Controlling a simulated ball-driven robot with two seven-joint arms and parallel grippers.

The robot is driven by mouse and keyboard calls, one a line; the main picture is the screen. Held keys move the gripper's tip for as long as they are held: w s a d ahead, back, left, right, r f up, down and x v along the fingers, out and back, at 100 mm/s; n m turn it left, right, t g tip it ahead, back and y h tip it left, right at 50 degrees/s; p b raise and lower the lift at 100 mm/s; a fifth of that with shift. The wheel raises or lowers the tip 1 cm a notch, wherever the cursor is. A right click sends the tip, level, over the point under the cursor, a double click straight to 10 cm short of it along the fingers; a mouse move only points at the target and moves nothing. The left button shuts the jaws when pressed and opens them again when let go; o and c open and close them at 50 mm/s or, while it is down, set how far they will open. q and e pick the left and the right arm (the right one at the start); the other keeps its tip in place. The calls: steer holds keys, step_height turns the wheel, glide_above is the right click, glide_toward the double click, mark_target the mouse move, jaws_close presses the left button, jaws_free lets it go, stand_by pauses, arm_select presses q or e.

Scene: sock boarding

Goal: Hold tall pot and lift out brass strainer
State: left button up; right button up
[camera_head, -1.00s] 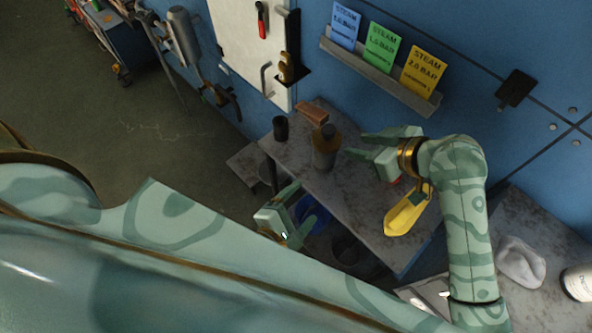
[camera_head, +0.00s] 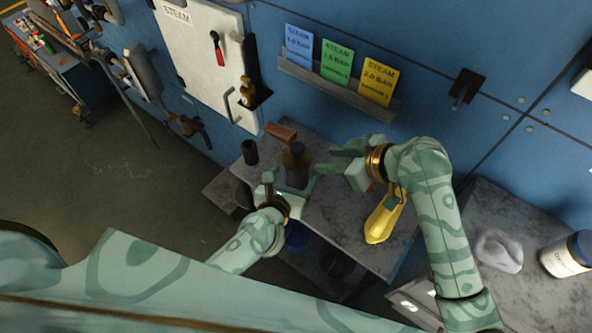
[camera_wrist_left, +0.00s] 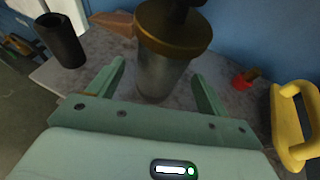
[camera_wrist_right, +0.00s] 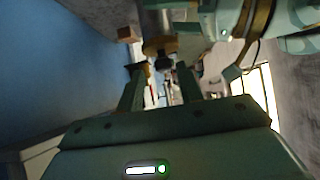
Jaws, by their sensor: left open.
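The tall grey pot (camera_head: 297,178) stands upright on the stone-topped bench, with the brass strainer (camera_head: 297,158) and its dark knob on top. My left gripper (camera_head: 289,182) is open at the pot's near side. In the left wrist view the pot (camera_wrist_left: 160,76) shows between the open fingers (camera_wrist_left: 159,70), with the strainer's brass rim (camera_wrist_left: 175,38) above them; I cannot tell whether they touch it. My right gripper (camera_head: 321,160) is open and empty, to the right of the strainer. In the right wrist view the strainer (camera_wrist_right: 160,45) lies beyond the fingertips, knob towards me.
A black cylinder (camera_head: 250,152) and a brown block (camera_head: 280,132) stand left of and behind the pot. A yellow-handled item (camera_head: 384,217) lies right, below my right arm. The blue wall (camera_head: 440,40) rises behind. A white jar (camera_head: 566,255) stands far right.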

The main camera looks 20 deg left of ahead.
mark_target(293, 178)
arm_select(q)
steer(key=shift+x, duration=1.8)
